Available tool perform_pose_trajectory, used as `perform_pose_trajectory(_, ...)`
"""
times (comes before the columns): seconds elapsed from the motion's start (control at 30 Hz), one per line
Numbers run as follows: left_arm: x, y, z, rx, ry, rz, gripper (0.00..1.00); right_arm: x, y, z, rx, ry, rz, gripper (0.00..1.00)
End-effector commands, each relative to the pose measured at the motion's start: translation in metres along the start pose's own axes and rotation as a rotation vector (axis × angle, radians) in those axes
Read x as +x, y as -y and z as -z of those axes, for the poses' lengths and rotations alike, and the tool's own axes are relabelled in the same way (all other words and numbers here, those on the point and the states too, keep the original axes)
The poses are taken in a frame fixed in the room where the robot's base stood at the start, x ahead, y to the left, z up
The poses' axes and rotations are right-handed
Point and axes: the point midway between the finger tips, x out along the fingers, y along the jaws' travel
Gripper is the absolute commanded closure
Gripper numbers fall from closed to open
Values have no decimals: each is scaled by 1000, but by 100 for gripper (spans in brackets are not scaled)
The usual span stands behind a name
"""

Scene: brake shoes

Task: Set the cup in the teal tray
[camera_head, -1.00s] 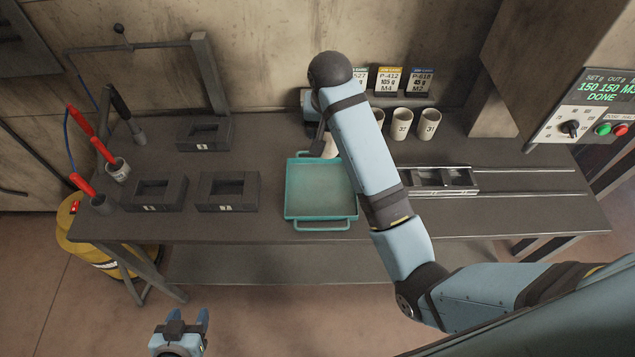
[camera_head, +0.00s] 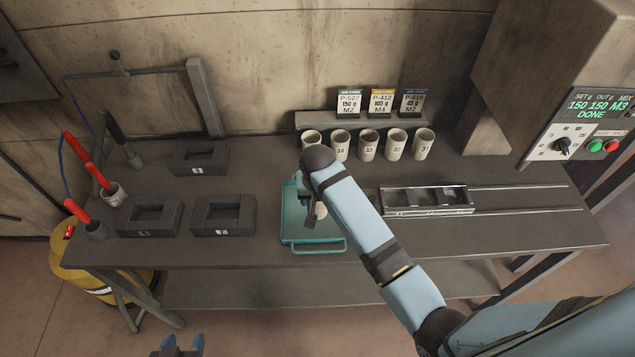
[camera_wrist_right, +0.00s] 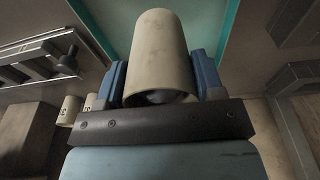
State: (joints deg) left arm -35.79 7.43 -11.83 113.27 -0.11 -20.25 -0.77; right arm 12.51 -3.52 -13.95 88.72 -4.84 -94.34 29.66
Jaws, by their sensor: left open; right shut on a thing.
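The teal tray (camera_head: 318,247) lies on the table near its front edge; my right arm covers part of it. My right gripper (camera_wrist_right: 162,78) is shut on a cream cup (camera_wrist_right: 160,45), one blue finger on each side. In the head view the cup (camera_head: 320,210) shows only as a small pale piece beside the arm's end, over the tray. I cannot tell whether it touches the tray floor. The tray's teal rim (camera_wrist_right: 229,28) also shows in the right wrist view. My left gripper (camera_head: 180,343) is open and empty at the bottom edge, in front of the table.
Several numbered cups (camera_head: 367,145) stand in a row at the back, below label cards (camera_head: 380,103). Dark block fixtures (camera_head: 223,216) sit to the left. Red-handled tools (camera_head: 95,160) stand farther left.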

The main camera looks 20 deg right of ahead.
Motion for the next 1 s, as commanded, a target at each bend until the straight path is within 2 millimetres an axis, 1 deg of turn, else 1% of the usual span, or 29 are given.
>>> perform_pose_trajectory(0.17, 2, -1, 4, -9, -5, 3, 45, 10, 0, -1, 0, 0, 0, 67)
perform_pose_trajectory(0.33, 2, -4, 6, -26, -4, 5, 45, 28, 0, -5, 0, 3, -1, 67)
perform_pose_trajectory(0.5, 2, -4, 1, -36, 6, 6, 45, 44, 0, -7, 1, 0, 0, 67)
perform_pose_trajectory(0.7, 2, -4, -4, -37, 16, 8, 45, 46, 0, -7, 1, -1, 0, 67)
perform_pose_trajectory(0.97, 1, -3, -2, -34, 12, 8, 45, 49, 0, -8, 1, 0, 0, 67)
perform_pose_trajectory(1.0, 0, -3, -2, -34, 11, 8, 45, 49, 0, -8, 1, 1, 0, 29)
